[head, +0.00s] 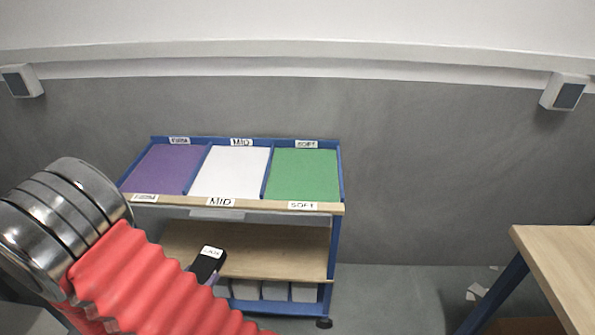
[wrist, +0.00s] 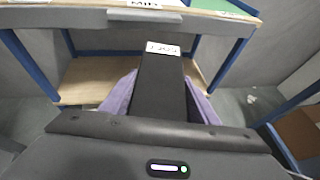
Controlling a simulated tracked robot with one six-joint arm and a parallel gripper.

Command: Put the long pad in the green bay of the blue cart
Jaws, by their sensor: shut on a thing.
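The long pad (wrist: 161,88) is black with a white label on its far end. It also shows in the head view (head: 206,266), partly hidden by my red arm. My gripper (wrist: 160,98) is shut on it, with a purple finger on each side. The blue cart (head: 336,240) stands ahead, with purple, white and green bays along its top. The green bay (head: 303,175), labelled SOFT, is at the right end and looks empty. In the head view, the pad appears below the cart's top edge, against the lower shelf.
The white bay (head: 230,172), labelled MID, and the purple bay (head: 158,168) look empty. A wooden lower shelf (head: 285,262) lies under the top. A wooden table (head: 565,262) stands at the right, with open floor between it and the cart. A grey wall is behind.

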